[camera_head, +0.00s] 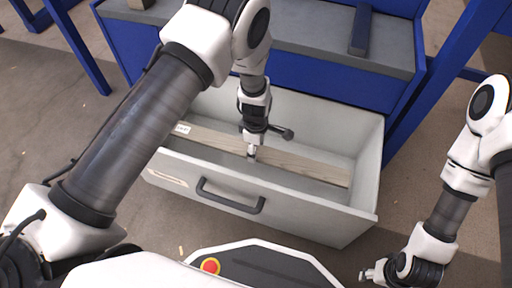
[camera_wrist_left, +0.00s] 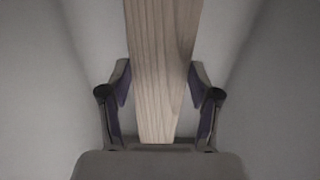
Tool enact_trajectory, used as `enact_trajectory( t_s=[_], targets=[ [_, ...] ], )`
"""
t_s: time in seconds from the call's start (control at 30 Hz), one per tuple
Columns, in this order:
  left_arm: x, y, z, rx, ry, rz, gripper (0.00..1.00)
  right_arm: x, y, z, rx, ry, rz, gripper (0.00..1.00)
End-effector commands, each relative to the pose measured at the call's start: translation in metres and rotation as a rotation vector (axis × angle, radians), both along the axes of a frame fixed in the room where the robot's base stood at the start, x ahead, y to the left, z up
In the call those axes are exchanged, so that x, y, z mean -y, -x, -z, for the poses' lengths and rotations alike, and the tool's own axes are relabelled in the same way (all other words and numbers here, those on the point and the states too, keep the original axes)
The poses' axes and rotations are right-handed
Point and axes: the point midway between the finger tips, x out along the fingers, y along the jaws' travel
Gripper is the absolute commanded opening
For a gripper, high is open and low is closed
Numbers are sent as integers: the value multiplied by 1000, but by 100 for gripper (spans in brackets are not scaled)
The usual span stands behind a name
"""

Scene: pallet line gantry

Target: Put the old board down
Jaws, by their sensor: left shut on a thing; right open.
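The old board (camera_head: 305,166) is a long pale wooden plank. It lies lengthwise within the open grey drawer (camera_head: 340,221) in the head view; I cannot tell whether it touches the drawer floor. My left gripper (camera_head: 252,155) reaches down into the drawer and is shut on the board near its middle. In the left wrist view the board (camera_wrist_left: 160,65) runs between the two fingers of the left gripper (camera_wrist_left: 160,105). A pale label shows near the board's left end. My right gripper (camera_head: 370,274) is open and empty, low at the right, outside the drawer.
A blue bench (camera_head: 300,57) with a grey top stands behind the drawer. A dark block (camera_head: 360,32) lies on its top.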

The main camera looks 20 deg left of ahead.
Motion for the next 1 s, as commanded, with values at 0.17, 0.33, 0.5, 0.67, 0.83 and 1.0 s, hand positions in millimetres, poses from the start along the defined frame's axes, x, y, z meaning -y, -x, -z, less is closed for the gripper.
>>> enact_trajectory(
  t_s=[0.17, 0.33, 0.5, 0.67, 0.83, 1.0],
  targets=[
    [0, 0, 6, 1, 0, 0, 16, 0, 0, 4, 0, 0, 1, 52],
    [0, -1, 8, 1, 0, 0, 16, 0, 0, 5, 0, 0, 1, 52],
    [0, 0, 8, 1, 0, 0, 87, 0, 0, 5, 0, 0, 1, 52],
    [0, 0, 8, 1, 0, 0, 87, 0, 0, 5, 0, 0, 1, 52],
    [0, 0, 1, 1, 0, 0, 87, 0, 0, 0, 0, 0, 1, 52],
    [0, -1, -37, 4, 0, -1, 87, 0, 1, -24, -2, 0, -3, 52]
  ],
)
